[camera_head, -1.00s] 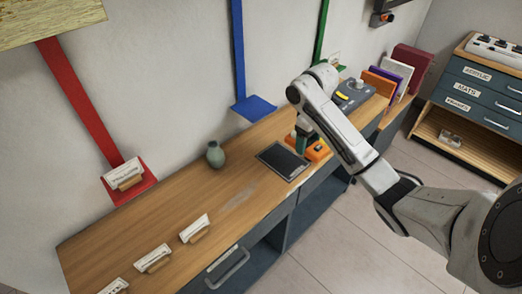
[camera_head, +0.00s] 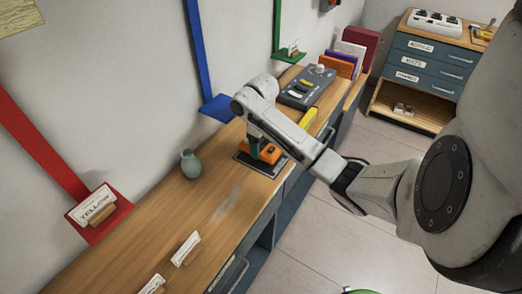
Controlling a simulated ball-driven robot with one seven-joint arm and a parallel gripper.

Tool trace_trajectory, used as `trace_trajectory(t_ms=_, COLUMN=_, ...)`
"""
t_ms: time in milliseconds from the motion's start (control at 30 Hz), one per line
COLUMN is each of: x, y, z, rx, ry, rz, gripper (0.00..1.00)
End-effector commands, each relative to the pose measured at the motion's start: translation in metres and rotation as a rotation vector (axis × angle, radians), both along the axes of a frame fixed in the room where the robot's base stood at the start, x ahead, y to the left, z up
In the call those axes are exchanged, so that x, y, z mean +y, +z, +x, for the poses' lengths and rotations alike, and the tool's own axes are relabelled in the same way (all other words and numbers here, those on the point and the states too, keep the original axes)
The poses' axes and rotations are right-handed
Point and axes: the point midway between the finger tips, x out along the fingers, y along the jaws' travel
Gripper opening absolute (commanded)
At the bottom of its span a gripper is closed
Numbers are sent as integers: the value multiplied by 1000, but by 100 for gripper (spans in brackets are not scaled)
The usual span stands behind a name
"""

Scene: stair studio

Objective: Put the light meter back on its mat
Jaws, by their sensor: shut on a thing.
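The light meter appears to be the orange block (camera_head: 269,153) with a dark part, in the head view right of centre. The dark mat (camera_head: 246,161) lies on the wooden bench top near its front edge. My gripper (camera_head: 256,151) points down, with a teal finger showing, and is shut on the orange light meter. The light meter is over the mat in the picture and covers part of it. I cannot tell whether it touches the mat. My wrist hides part of the grip and the far finger.
A green-grey vase (camera_head: 190,164) stands left of the mat. Behind my arm are a yellow object (camera_head: 309,118) and a grey control box (camera_head: 305,88). White cards (camera_head: 186,248) stand along the bench's front. Bare bench lies between vase and cards.

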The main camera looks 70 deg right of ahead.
Motion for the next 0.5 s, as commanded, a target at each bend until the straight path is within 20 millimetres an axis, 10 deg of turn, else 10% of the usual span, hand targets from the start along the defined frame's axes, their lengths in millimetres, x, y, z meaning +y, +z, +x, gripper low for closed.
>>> trace_trajectory(t_ms=500, x=0, y=-24, z=0, rx=-1, ry=0, rz=0, gripper=30)
